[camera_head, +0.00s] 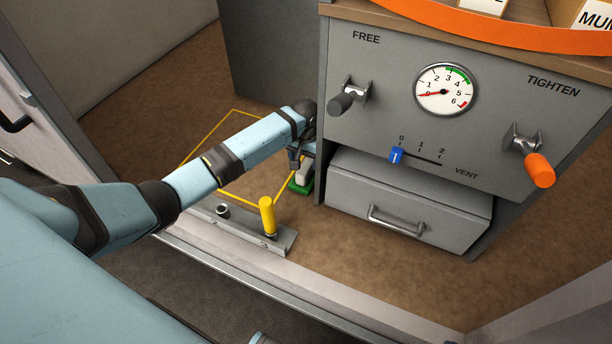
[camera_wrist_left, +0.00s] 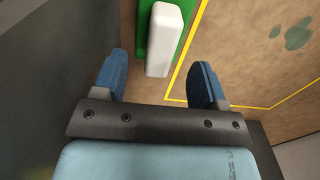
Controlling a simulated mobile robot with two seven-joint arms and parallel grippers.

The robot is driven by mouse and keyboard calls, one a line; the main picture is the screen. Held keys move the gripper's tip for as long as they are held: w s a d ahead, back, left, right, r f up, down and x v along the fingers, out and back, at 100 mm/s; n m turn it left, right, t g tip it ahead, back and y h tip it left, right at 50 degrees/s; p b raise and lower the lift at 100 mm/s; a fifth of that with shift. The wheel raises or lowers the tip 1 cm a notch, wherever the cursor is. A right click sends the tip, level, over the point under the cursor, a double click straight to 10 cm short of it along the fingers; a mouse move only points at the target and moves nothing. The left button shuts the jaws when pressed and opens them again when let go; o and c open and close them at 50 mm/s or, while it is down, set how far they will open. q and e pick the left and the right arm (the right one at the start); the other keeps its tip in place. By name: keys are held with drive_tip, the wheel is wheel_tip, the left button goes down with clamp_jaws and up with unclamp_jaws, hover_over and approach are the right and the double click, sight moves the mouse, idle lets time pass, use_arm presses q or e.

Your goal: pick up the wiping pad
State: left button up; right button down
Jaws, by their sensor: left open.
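The wiping pad (camera_head: 301,184) is a green base with a white block-like grip on top. It lies on the brown floor beside the grey cabinet, partly hidden by my left arm in the head view. In the left wrist view its white grip (camera_wrist_left: 165,38) shows at the top, with the green base (camera_wrist_left: 142,30) around it. My left gripper (camera_wrist_left: 160,64) is open, with its blue fingers apart on either side of the grip's near end. Nothing is held, and I cannot tell how far above the pad the fingers are.
The grey cabinet (camera_head: 345,130) with levers, a gauge and a drawer (camera_head: 408,205) stands close to the right of the gripper. A yellow peg (camera_head: 267,215) rises from a metal bar in front. A yellow outline (camera_head: 190,156) marks the floor, which is clear behind the arm.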

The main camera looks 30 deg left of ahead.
sight(304, 165)
use_arm(q)
drive_tip(key=f, duration=0.2)
drive_tip(key=f+b, duration=0.1)
drive_tip(key=f, duration=0.3)
drive_tip(key=shift+w+a+f+b, duration=0.15)
drive_tip(key=shift+w+f+b, duration=0.15)
drive_tip(key=shift+w+f, duration=0.1)
drive_tip(key=shift+r, duration=0.1)
drive_tip(key=c, duration=1.1)
drive_tip(key=shift+o, duration=0.2)
drive_tip(key=shift+a+r+p, duration=0.2)
drive_tip(key=shift+r+p, duration=0.1)
drive_tip(key=shift+r, duration=0.35)
wheel_tip(304, 165, up, 6)
drive_tip(key=shift+f+p, duration=0.15)
drive_tip(key=shift+p, duration=0.55)
drive_tip(key=s+a, duration=0.1)
drive_tip(key=a, duration=1.8)
drive_tip(key=shift+a, duration=0.3)
drive_tip(key=shift+s, duration=0.1)
